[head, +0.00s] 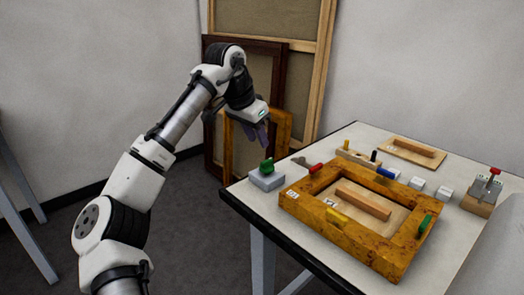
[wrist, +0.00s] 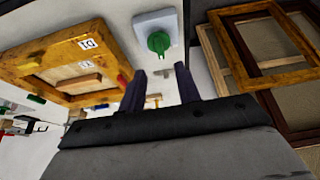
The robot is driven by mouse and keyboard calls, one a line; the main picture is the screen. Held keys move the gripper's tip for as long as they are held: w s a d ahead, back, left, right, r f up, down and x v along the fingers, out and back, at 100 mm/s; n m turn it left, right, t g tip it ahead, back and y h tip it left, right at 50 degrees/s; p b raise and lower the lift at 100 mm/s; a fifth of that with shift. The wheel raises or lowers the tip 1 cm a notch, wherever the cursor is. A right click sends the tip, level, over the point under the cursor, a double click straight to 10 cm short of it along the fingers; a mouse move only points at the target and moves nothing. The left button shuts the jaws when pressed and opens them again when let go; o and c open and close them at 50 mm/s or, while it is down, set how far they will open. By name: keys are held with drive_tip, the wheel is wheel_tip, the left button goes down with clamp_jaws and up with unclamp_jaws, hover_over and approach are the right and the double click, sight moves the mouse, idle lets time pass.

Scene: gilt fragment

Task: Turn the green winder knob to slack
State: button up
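A green knob (head: 267,166) sits on a small grey block (head: 266,180) at the table's left corner. In the wrist view the knob (wrist: 159,42) has a raised grip bar, and its block (wrist: 142,20) looks pale. My gripper (head: 264,138) is above the knob and apart from it. In the wrist view its two dark fingers (wrist: 159,72) are spread with nothing between them, and the knob lies beyond their tips. I cannot tell from these views which setting the knob points to.
A gilt wooden frame (head: 290,203) with red, yellow, blue and green pieces lies right of the knob. A grey tool (head: 301,162) lies behind it. White blocks (head: 417,183) and a red-topped device (head: 482,192) stand farther right. Frames (head: 325,50) lean on the wall.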

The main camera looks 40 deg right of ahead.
drive_tip(key=v, duration=0.6)
drive_tip(key=shift+w, duration=0.1)
idle(0.3)
